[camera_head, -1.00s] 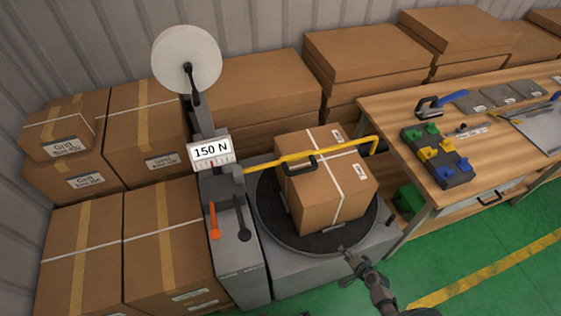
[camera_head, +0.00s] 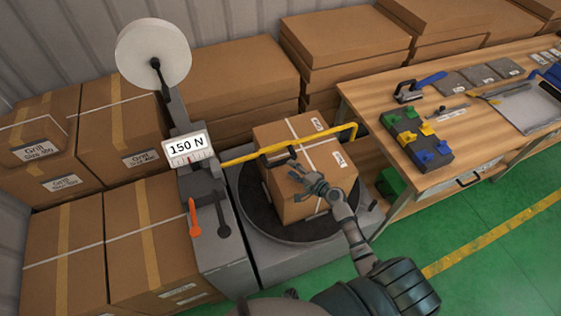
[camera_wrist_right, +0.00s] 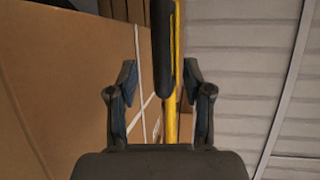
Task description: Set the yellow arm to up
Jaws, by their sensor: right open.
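The yellow arm (camera_head: 325,135) reaches out from the grey machine column and lies roughly level across the top of a cardboard box (camera_head: 312,203). A black handle (camera_head: 278,157) is on it. My right gripper (camera_head: 310,180) is over the near side of the box, just short of the handle. In the right wrist view, the open fingers (camera_wrist_right: 161,88) are spread, with the black handle (camera_wrist_right: 164,50) and the yellow arm (camera_wrist_right: 173,125) ahead between them. Nothing is held. My left gripper is not in view.
The box stands on a round dark turntable (camera_head: 258,215). A "150 N" gauge (camera_head: 186,148), an orange lever (camera_head: 194,217) and a dark lever (camera_head: 222,214) are on the column. Stacked boxes (camera_head: 150,235) fill the left. A workbench (camera_head: 370,97) with tools stands at the right.

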